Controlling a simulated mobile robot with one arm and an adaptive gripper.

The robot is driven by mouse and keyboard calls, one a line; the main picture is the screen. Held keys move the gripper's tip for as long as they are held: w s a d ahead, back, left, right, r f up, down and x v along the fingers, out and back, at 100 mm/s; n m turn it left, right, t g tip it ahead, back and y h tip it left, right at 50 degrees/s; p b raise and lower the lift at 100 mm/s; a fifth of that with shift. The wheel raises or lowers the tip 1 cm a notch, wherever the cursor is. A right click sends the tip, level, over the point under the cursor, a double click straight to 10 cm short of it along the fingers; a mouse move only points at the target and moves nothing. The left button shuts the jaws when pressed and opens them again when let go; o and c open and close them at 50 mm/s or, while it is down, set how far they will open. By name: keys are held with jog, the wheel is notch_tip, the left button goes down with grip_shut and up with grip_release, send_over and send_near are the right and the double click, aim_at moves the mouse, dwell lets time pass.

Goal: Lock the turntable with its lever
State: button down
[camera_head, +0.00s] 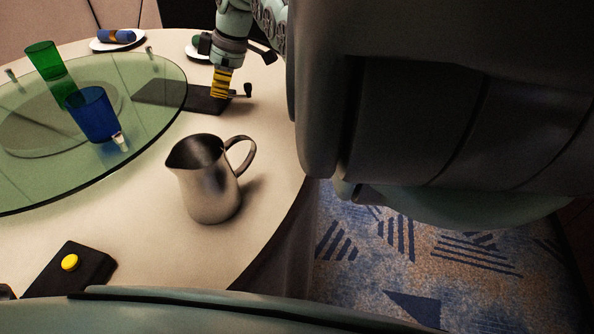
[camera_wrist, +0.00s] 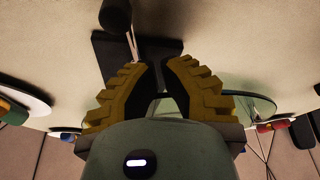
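The turntable (camera_head: 150,98) is a round green glass disc on the table, carrying a green cup (camera_head: 50,62) and a blue cup (camera_head: 91,113). Beside its rim lies a black base plate (camera_head: 196,97); it also shows in the wrist view (camera_wrist: 160,50). A lever with a thin rod and dark knob (camera_head: 242,90) stands at the plate's right end; the wrist view shows the knob (camera_wrist: 115,15) at top left. My gripper (camera_head: 219,94) points down over the plate, left of the knob. In the wrist view its yellow fingers (camera_wrist: 161,64) are partly open, with an empty narrow gap between the tips.
A steel pitcher (camera_head: 210,182) stands near the table's right edge. A black box with a yellow button (camera_head: 70,262) is at the front left. White plates with rolled items (camera_head: 117,40) sit at the back. Carpet (camera_head: 400,255) lies beyond the table edge.

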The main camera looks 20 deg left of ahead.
jog(key=shift+s+a+r, duration=0.2)
jog(key=shift+s+a, duration=0.25)
jog(key=shift+s, duration=0.15)
jog(key=shift+s+a+r, duration=0.2)
jog(key=shift+s+a, duration=0.25)
jog(key=shift+s, duration=0.15)
jog(key=w+p+v, duration=0.1)
jog(key=v, duration=0.8)
jog(key=shift+w+a, duration=0.2)
jog(key=shift+a, duration=0.1)
jog(key=shift+r, duration=0.1)
